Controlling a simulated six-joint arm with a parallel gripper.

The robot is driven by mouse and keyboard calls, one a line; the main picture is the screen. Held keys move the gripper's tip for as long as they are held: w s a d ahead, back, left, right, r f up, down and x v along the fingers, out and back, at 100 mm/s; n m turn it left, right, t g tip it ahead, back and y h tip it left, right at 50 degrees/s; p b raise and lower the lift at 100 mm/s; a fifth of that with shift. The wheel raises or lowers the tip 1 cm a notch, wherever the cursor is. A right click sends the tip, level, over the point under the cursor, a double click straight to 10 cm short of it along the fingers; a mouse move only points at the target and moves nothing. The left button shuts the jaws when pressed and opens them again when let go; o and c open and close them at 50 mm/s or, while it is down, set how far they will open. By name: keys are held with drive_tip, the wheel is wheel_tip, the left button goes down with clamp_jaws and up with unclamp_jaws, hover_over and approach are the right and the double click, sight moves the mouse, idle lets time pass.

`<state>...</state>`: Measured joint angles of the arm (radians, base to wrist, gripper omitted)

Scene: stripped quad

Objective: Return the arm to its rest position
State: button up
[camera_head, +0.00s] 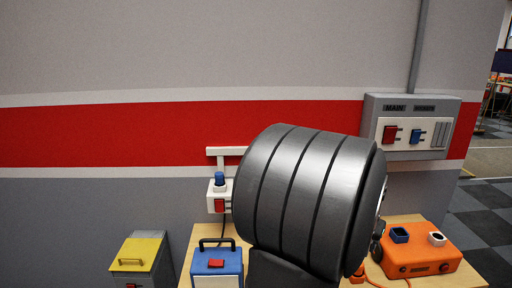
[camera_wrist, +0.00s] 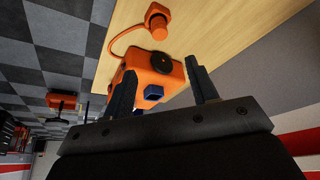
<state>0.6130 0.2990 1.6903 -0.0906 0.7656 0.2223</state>
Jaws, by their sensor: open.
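My gripper (camera_wrist: 160,67) shows in the wrist view with its two dark fingers apart and nothing between them that I can see held. Beyond the fingers is an orange box (camera_wrist: 157,74) with a blue square socket and a round black knob. In the head view my large grey arm link fills the middle and hides my gripper. The orange box (camera_head: 420,262) stands to the right of the link on the wooden table (camera_head: 402,219).
A blue box (camera_head: 217,262) with a handle stands left of my arm, near a yellow-lidded bin (camera_head: 141,250). A white wall unit (camera_head: 217,197) and a grey switch panel (camera_head: 418,105) are on the wall. An orange plug (camera_wrist: 158,22) with a cable lies on the table.

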drive_tip(key=x, duration=1.5)
drive_tip(key=shift+s+f, duration=0.1)
drive_tip(key=shift+f, duration=0.1)
drive_tip(key=shift+r, duration=0.1)
drive_tip(key=v, duration=1.7)
drive_tip(key=x, duration=1.7)
drive_tip(key=shift+f, duration=0.3)
wheel_tip(320, 180, up, 4)
drive_tip(key=shift+f, duration=0.2)
drive_tip(key=shift+r, duration=0.9)
